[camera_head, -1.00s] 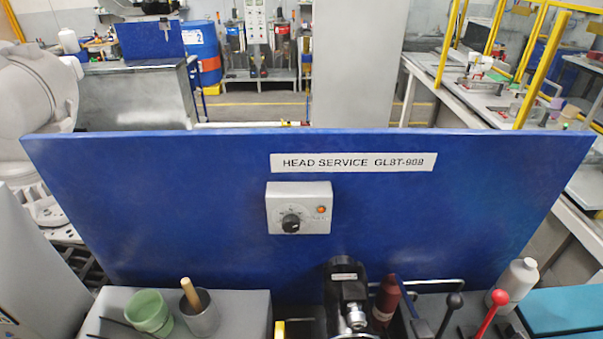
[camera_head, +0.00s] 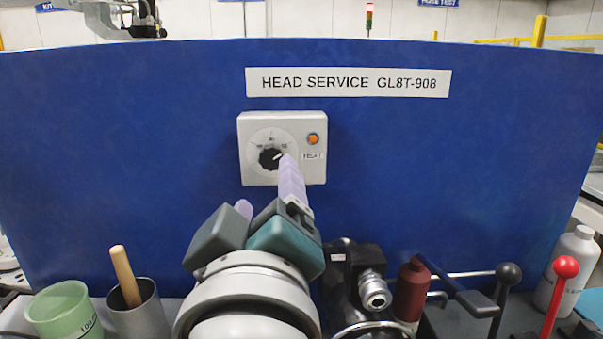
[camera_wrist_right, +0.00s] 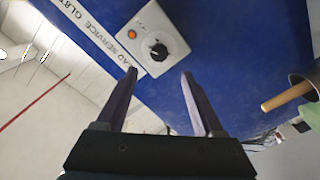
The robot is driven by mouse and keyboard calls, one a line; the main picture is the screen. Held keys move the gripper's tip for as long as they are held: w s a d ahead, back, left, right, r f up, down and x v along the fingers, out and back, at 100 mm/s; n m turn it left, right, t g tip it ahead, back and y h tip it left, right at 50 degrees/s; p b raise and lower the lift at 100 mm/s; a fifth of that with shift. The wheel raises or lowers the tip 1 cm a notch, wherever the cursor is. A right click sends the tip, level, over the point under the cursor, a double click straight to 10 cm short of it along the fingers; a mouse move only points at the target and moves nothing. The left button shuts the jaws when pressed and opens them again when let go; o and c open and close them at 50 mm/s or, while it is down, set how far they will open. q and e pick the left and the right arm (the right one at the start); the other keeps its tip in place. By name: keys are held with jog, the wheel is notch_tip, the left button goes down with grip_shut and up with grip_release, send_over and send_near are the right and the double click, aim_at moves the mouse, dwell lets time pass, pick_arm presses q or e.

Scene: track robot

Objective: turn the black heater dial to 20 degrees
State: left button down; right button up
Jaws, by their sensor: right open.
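The black heater dial (camera_head: 271,158) sits on a pale grey control box (camera_head: 314,172) fixed to the blue upright panel. A white pointer mark shows on the dial, towards the upper right; the scale figures are too small to read. An orange lamp (camera_head: 313,139) is at the box's upper right. My right gripper (camera_head: 266,185) is in front of and below the dial, its purple fingers apart and empty. One fingertip overlaps the dial's lower right edge in the head view; I cannot tell if it touches. In the right wrist view the dial (camera_wrist_right: 159,51) appears beyond the open fingertips (camera_wrist_right: 158,72). My left gripper is not in view.
The blue panel (camera_head: 480,160) carries a "HEAD SERVICE GL8T-908" label (camera_head: 348,83). Below are a green cup (camera_head: 62,310), a metal cup with a wooden handle (camera_head: 140,312), a black device (camera_head: 350,265), a dark red bottle (camera_head: 411,290), levers and a white bottle (camera_head: 570,265).

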aim_at(271, 159)
jog(key=w, duration=0.8)
jog(key=shift+w+a, duration=0.25)
jog(key=shift+w, duration=0.15)
grip_shut()
